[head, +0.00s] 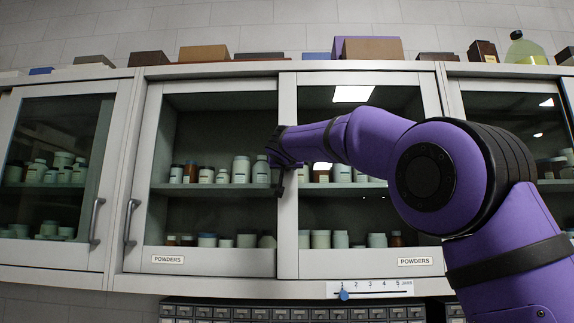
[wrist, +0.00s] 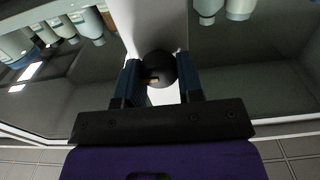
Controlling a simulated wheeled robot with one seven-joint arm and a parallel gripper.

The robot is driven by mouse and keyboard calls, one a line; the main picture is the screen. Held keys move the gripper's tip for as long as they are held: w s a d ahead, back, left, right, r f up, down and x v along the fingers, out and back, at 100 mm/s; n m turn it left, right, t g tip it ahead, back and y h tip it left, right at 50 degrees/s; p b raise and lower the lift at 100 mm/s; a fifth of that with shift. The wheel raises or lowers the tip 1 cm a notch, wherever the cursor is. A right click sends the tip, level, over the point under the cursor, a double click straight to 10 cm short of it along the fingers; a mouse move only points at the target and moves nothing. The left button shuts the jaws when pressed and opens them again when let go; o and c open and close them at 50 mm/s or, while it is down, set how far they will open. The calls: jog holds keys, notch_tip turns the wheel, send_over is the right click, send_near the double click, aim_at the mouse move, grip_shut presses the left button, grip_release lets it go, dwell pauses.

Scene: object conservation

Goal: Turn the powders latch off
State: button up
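The powders latch (wrist: 158,68) is a dark round knob with a small brassy mark, on the pale upright frame (wrist: 158,22) between two glass doors in the wrist view. My gripper (wrist: 160,72) has one finger on each side of the knob, both seeming to touch it. In the head view my gripper (head: 279,166) is at the middle upright where the left powders door (head: 153,190) and the right powders door (head: 288,225) meet. Both doors look shut and carry POWDERS labels. The knob is hidden behind my gripper there.
Jars (head: 240,170) stand on shelves behind the glass. A left cabinet door (head: 112,185) has a bar handle. A numbered slider scale (head: 370,288) is below the right powders door, above small drawers (head: 290,311). Boxes (head: 204,54) line the cabinet top.

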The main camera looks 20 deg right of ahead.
jog(key=shift+n, duration=0.4)
jog(key=n, duration=0.8)
jog(key=shift+a+n, duration=0.1)
jog(key=shift+n, duration=0.2)
jog(key=n, duration=0.4)
jog(key=shift+f, duration=0.1)
jog(key=n, duration=0.4)
jog(key=shift+f, duration=0.1)
jog(key=shift+n, duration=0.4)
jog(key=o, duration=0.9)
jog(key=shift+a, duration=0.1)
